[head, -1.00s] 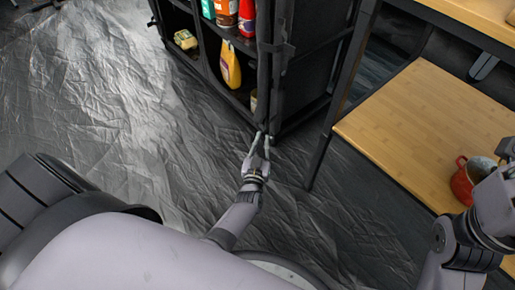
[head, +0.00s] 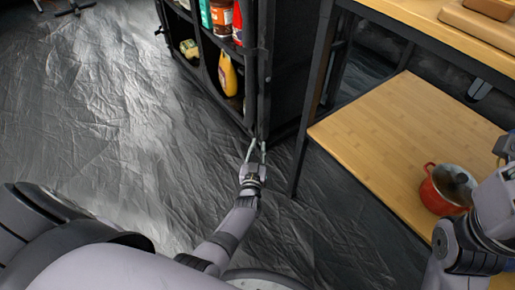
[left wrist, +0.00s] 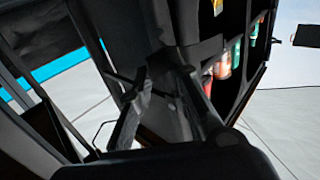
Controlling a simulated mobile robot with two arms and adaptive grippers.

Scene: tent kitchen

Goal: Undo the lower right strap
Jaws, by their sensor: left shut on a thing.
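A black fabric cabinet (head: 284,98) with open shelves stands at the top middle of the head view. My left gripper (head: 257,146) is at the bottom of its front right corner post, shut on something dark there. This appears to be the lower right strap, but it is too small and dark to make out clearly. In the left wrist view my fingers (left wrist: 165,95) are close against dark fabric and the cabinet's edge. My right arm shows at the right edge of the head view, with its gripper out of frame.
Bottles and a yellow container (head: 227,74) stand on the cabinet shelves. A wooden table with a lower shelf (head: 385,135) is to the right, its dark leg (head: 308,120) close to my left gripper. A red pot (head: 440,190) sits on that shelf. Open crinkled floor (head: 120,120) lies left.

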